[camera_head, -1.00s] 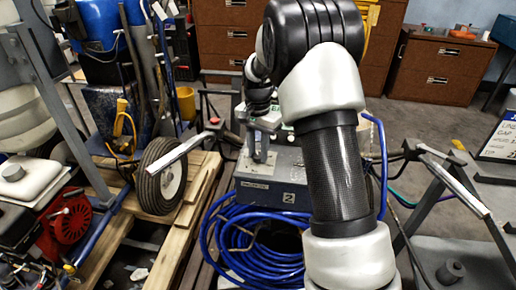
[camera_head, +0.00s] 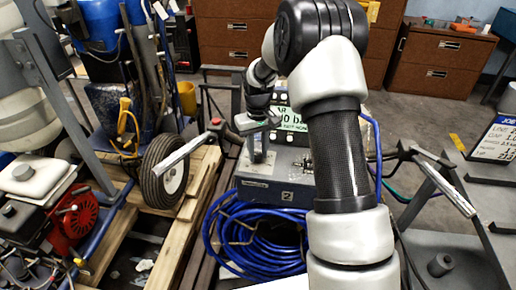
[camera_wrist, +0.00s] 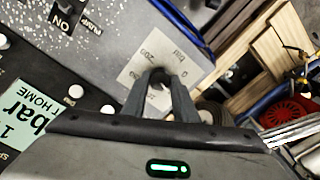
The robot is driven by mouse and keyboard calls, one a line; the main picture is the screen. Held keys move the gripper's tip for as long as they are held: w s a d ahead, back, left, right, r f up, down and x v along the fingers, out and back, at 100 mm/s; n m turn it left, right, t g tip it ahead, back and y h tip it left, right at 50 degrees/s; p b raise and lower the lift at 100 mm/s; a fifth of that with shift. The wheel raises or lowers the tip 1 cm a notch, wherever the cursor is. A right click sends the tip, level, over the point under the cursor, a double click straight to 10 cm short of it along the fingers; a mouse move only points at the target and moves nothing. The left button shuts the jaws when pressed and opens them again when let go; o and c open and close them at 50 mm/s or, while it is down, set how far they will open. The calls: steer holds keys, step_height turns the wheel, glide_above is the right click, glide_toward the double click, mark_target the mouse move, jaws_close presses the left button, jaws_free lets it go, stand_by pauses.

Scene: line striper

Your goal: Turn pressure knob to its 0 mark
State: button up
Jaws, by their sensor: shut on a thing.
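The pressure knob (camera_wrist: 158,92) is dark and sits on a pale dial plate (camera_wrist: 133,68) with printed numbers, including a 0 and a 200, in the wrist view. My gripper (camera_wrist: 162,76) is shut on the knob, with one finger on each side. The fingers hide much of the knob, so its pointer cannot be read. In the head view my gripper (camera_head: 260,153) reaches down to the grey striper box (camera_head: 285,175), and the knob is hidden there.
A green label reading bar (camera_wrist: 28,118) and an ON switch plate (camera_wrist: 66,16) are near the dial. Coiled blue hose (camera_head: 250,240) hangs in front of the box. A red-tipped handle (camera_head: 215,122) and a wheel (camera_head: 165,172) stand to the left.

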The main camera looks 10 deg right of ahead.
mark_target(258, 155)
steer(key=n+p, duration=0.2)
steer(key=n, duration=0.3)
steer(key=shift+r+n, duration=0.15)
steer(key=shift+n, duration=0.15)
steer(key=n+p, duration=0.2)
steer(key=n, duration=0.3)
steer(key=shift+n, duration=0.7)
steer(key=o, duration=1.1)
steer(key=shift+c, duration=0.2)
step_height(258, 155, up, 17)
steer(key=p, duration=0.2)
steer(key=shift+r, duration=0.1)
